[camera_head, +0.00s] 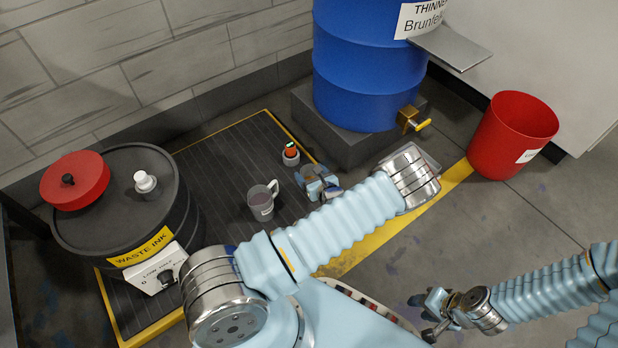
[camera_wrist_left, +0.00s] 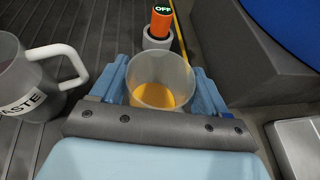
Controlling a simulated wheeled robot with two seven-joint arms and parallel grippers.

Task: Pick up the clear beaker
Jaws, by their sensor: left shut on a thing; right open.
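The clear beaker (camera_wrist_left: 160,72) sits upright between the two blue fingers of my left gripper (camera_wrist_left: 160,88) in the left wrist view. The gripper is shut on it, and orange-yellow liquid shows at its bottom. In the head view my left gripper (camera_head: 318,184) is over the dark grating, right of a grey mug; the beaker is small and partly hidden there. I cannot tell whether the beaker touches the floor. My right gripper (camera_head: 434,312) is open and empty at the lower right, over the grey floor.
The grey mug (camera_head: 261,204), marked WASTE, stands close by on the grating (camera_head: 232,160). An orange OFF-marked piece (camera_wrist_left: 161,20) stands in a grey holder behind the beaker. A blue drum (camera_head: 365,75) stands behind, a waste ink drum (camera_head: 115,215) left, a red bin (camera_head: 508,135) right.

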